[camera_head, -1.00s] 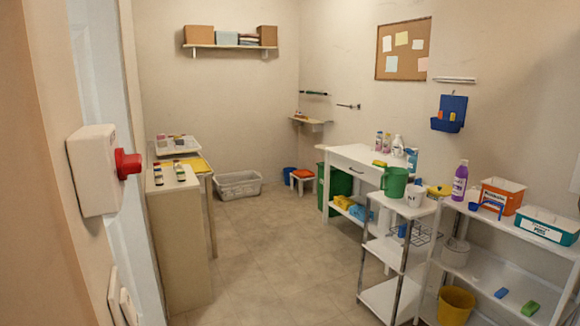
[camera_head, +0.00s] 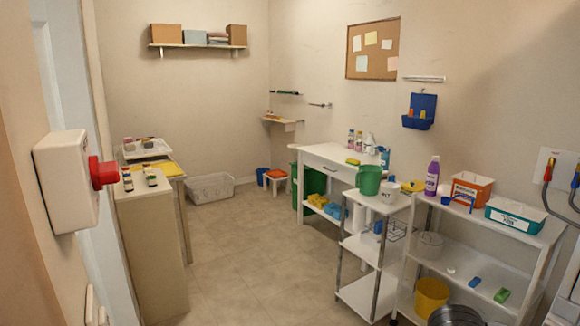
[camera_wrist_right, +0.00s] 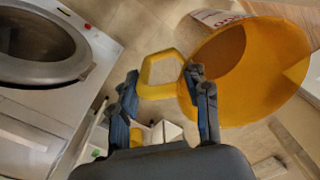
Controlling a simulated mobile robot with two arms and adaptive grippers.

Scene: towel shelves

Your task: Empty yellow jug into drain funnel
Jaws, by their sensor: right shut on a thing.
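In the right wrist view the yellow jug (camera_wrist_right: 243,78) is large, at upper right, tilted with its open mouth partly facing the camera. Its angular yellow handle (camera_wrist_right: 145,75) reaches left between the fingers. My right gripper (camera_wrist_right: 165,98) is shut on the jug at the handle; the exact contact is partly hidden by the fingers. No contents can be made out inside the jug. Neither the jug nor either gripper shows in the head view, and I cannot pick out a drain funnel in either view.
A white front-loading machine (camera_wrist_right: 20,105) stands at left in the wrist view. In the head view a white shelf rack (camera_head: 520,283) holds a purple bottle (camera_head: 432,176), bins and a yellow bucket (camera_head: 431,298). A white cart (camera_head: 361,296) stands beside it. The middle floor (camera_head: 250,260) is clear.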

